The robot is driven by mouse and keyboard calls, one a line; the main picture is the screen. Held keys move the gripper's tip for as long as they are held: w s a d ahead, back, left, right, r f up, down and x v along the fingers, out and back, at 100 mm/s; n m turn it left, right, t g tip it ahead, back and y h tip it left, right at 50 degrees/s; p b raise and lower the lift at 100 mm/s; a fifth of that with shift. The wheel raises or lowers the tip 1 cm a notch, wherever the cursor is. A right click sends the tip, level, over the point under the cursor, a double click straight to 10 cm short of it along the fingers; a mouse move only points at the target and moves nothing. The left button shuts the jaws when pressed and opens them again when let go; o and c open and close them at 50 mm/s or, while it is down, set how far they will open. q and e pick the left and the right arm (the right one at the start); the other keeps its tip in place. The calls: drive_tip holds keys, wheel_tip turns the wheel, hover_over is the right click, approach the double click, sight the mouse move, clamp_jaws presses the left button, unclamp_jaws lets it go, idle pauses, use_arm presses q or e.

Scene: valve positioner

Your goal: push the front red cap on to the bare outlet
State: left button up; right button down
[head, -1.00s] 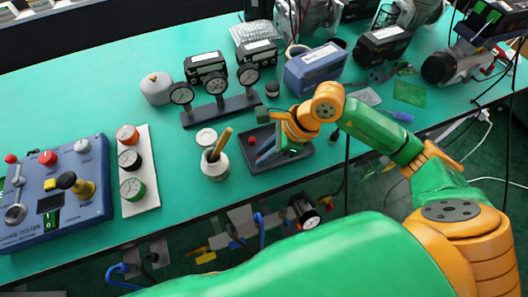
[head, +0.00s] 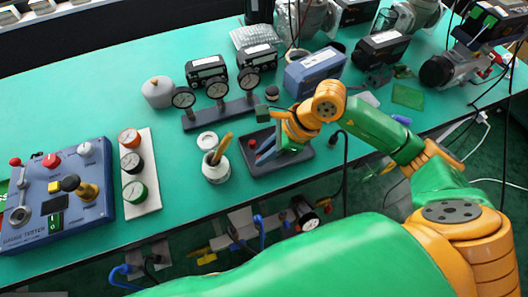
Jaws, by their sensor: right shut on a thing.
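My right gripper (head: 266,152) is low over a dark tray-like base (head: 284,166) near the table's front edge. It is shut, and what lies between its fingers is mostly hidden; it appears to be the front red cap. A small red cap (head: 252,144) shows just left of the fingers, at the left part of the base. I cannot make out the bare outlet; the gripper and wrist cover much of the base. My left gripper is not in view.
A white jar (head: 216,167) with a wooden-handled tool stands close left of the base. A gauge stand (head: 220,110) is behind it, and a blue box (head: 315,72) is at the back right. A blue gauge tester (head: 60,200) sits at the far left. Green table is clear at back left.

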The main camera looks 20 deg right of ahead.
drive_tip(key=shift+r, duration=0.2)
drive_tip(key=shift+r+p, duration=1.45)
drive_tip(key=shift+r, duration=0.55)
drive_tip(key=shift+f, duration=0.1)
